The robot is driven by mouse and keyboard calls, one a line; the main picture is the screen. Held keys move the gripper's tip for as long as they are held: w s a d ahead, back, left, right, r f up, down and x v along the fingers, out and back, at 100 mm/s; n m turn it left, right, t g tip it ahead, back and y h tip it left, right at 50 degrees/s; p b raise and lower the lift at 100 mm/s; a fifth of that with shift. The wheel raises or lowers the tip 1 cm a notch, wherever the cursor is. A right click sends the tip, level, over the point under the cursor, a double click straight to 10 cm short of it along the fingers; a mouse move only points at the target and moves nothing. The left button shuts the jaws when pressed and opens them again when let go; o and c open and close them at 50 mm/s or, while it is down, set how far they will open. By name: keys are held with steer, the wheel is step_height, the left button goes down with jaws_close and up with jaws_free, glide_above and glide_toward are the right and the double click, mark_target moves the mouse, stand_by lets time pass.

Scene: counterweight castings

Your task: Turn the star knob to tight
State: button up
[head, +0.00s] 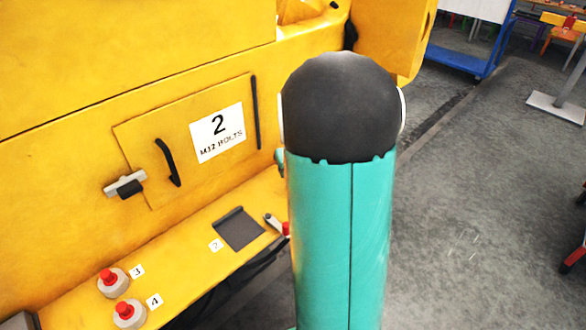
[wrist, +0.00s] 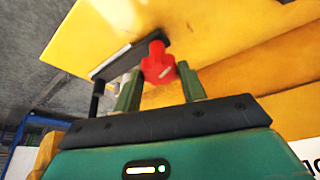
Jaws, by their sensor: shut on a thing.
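The red star knob (wrist: 158,63) shows in the wrist view, with rounded lobes and a small pale mark on its face. My gripper (wrist: 160,74) has one green finger on each side of the knob and is shut on it. In the head view, a small red piece (head: 286,229) at the ledge's right end, beside a silver part, seems to be the same knob. My teal and black arm covers most of that spot and hides my gripper there. I cannot read how far the knob is turned.
A dark plate (head: 238,228) lies on the yellow ledge (head: 185,257) beside a "2" label. Two red-topped grey fittings (head: 114,282) (head: 130,313) stand at labels 3 and 4. Behind is a yellow panel with a black handle (head: 167,162) and a latch (head: 125,185). Open floor lies right.

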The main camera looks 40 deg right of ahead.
steer(key=m+h, duration=0.1)
steer(key=m, duration=0.1)
steer(key=m+g, duration=0.1)
steer(key=m, duration=0.2)
steer(key=shift+w+a+h, duration=0.1)
steer(key=shift+a+h, duration=0.1)
steer(key=shift+h, duration=0.2)
steer(key=m+g, duration=0.1)
steer(key=m, duration=0.2)
steer(key=m+g+h, duration=0.1)
steer(key=m, duration=0.2)
steer(key=shift+w, duration=0.1)
steer(key=m+g, duration=0.2)
steer(key=m, duration=0.3)
steer(key=shift+w+f, duration=0.1)
steer(key=shift+w, duration=0.05)
steer(key=shift+m+g+y, duration=0.4)
steer(key=shift+m+g, duration=0.5)
steer(key=shift+m, duration=1.6)
steer(key=o, duration=1)
steer(key=shift+w, duration=0.1)
